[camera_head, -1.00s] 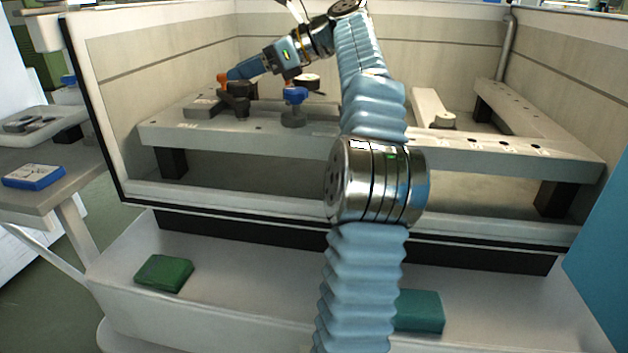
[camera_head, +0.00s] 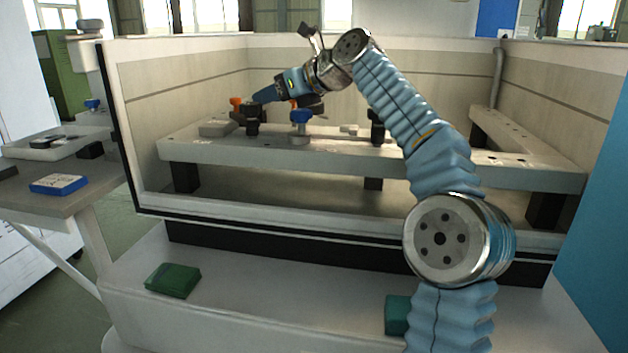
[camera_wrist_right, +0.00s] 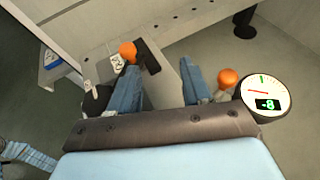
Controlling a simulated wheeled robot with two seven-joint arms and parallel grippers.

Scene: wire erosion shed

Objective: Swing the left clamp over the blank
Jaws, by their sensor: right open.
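My right gripper (camera_wrist_right: 160,78) is open, its two blue fingers apart with nothing held between them. In the head view it points left and down over the bench beam, close to a black clamp (camera_head: 252,118) with an orange knob (camera_head: 236,102). In the wrist view an orange knob (camera_wrist_right: 127,51) beside a black bar (camera_wrist_right: 149,56) lies beyond the left finger. Another orange knob (camera_wrist_right: 228,78) shows beside the right finger. A grey block (camera_head: 217,128) lies left of the black clamp; I cannot tell whether it is the blank. My left gripper is out of view.
A blue-knobbed round-based piece (camera_head: 300,127) stands right of the clamp, and a dark post (camera_head: 377,128) further right. A dial gauge (camera_wrist_right: 266,101) shows in the wrist view. The tank's front wall (camera_head: 300,222) stands before the beam. Green blocks (camera_head: 173,280) lie on the front ledge.

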